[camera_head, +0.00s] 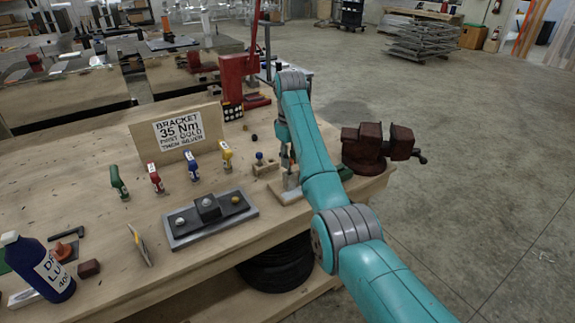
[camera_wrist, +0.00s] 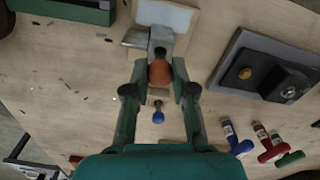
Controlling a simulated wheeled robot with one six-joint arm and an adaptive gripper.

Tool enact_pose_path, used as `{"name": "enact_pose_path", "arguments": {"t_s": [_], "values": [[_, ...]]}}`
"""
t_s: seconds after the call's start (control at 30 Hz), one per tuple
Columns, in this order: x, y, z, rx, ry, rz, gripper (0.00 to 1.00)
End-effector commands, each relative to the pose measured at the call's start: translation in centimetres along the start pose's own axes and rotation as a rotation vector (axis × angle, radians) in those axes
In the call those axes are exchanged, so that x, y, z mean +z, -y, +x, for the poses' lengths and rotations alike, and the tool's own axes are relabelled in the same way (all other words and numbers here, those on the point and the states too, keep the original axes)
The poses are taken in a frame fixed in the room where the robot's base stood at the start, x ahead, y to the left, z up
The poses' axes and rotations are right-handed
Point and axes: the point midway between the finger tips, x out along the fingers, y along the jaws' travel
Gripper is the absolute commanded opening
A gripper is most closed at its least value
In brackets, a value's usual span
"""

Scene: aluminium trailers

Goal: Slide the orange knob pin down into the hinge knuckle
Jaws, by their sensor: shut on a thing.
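In the wrist view the orange knob pin (camera_wrist: 159,73) shows its round knob between the two fingertips of my gripper (camera_wrist: 158,69). The gripper is shut on it. The grey hinge knuckle (camera_wrist: 162,38) lies right beside the knob, at the edge of a pale plate (camera_wrist: 166,15). In the head view my gripper (camera_head: 286,158) points down over the pale hinge block (camera_head: 291,184) near the table's right end; the orange knob cannot be made out there.
A blue-knobbed pin (camera_head: 259,156) stands in a small wooden block just left of my gripper. A grey plate with bolts (camera_head: 210,217) lies further left, with several coloured-handled tools behind it. A rusty vise (camera_head: 365,147) stands close on the right. A red press (camera_head: 238,78) stands behind.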

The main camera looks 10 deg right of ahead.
Motion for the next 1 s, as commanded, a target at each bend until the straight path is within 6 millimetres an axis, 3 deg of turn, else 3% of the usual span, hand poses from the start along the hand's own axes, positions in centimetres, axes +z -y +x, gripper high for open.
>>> {"name": "enact_pose_path", "arguments": {"t_s": [0.2,0.57,0.6,0.67,1.0], "values": [[0.6,-0.3,2.8,-0.001,0.001,0.000,0.00],[0.5,-0.3,3.1,0.000,0.001,0.000,0.00],[0.5,-0.3,3.1,0.000,0.000,0.000,0.32],[0.5,-0.3,3.1,0.000,0.000,0.000,0.47],[0.5,-0.3,2.9,0.000,0.000,0.000,0.50]]}}
